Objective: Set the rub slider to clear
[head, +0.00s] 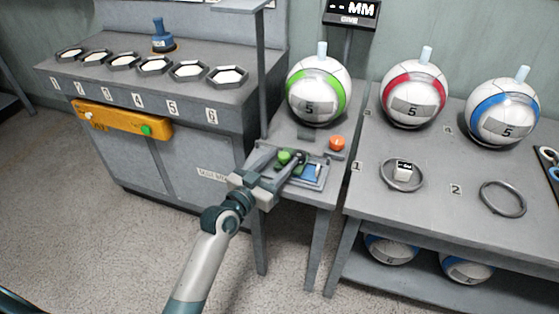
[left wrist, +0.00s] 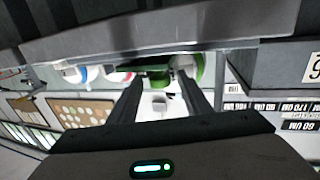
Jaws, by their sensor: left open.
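A small grey station (head: 313,180) with a blue part (head: 312,171) and a green knob (head: 284,156) stands on the narrow middle table. I cannot read any slider label or see which piece is the rub slider. My left gripper (head: 288,165) reaches over the station from the front left, with its fingers close to the green knob and partly covering the station. In the left wrist view its two dark fingers (left wrist: 163,88) are apart, with nothing clearly held between them. Whether they touch the knob cannot be told. My right gripper is not in view.
An orange button (head: 337,143) sits behind the station. A green-striped ball (head: 318,92) stands at the back of this table. Red (head: 413,94) and blue (head: 502,111) balls stand on the right table. A grey post (head: 262,70) rises just left of the station.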

